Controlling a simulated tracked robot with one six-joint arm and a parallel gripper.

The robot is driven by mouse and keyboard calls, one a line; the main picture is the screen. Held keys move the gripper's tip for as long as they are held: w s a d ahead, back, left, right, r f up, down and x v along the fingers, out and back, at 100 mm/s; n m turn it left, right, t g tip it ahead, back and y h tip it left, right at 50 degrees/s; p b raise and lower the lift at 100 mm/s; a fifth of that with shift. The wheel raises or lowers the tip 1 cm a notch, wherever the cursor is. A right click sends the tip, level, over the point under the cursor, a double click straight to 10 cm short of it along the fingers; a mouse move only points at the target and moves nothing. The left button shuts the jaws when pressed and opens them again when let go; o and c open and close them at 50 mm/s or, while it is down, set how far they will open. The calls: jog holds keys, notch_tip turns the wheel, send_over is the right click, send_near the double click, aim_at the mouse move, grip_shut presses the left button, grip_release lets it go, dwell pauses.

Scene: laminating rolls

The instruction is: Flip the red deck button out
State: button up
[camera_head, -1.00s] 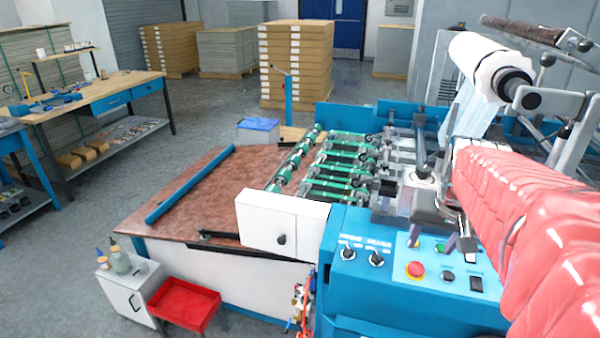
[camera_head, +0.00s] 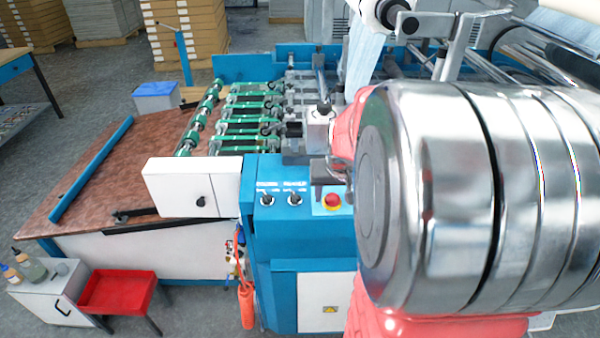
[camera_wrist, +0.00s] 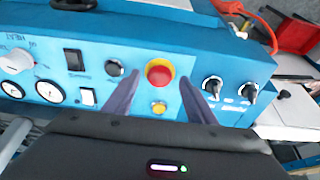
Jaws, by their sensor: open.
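The red deck button (camera_head: 332,201) is a round red mushroom knob on the blue control panel of the laminating machine. In the wrist view the same red button (camera_wrist: 160,72) shows a yellow ring around it. My gripper (camera_wrist: 159,82) is open, with its two dark fingers on either side of the button in that view. I cannot tell whether the fingers touch it or hover above. In the head view my gripper (camera_head: 326,172) appears just above the button, and my arm hides the panel's right part.
In the wrist view a small yellow button (camera_wrist: 158,108), a black button (camera_wrist: 115,67), a rocker switch (camera_wrist: 74,61) and two black knobs (camera_wrist: 231,89) surround the red button. A white box (camera_head: 192,187) stands left of the panel. A red tray (camera_head: 117,292) is at lower left.

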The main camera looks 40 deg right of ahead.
jog(key=shift+w+f, duration=0.1)
jog(key=shift+f, duration=0.15)
jog(key=shift+c, duration=0.2)
grip_shut()
dwell(0.4)
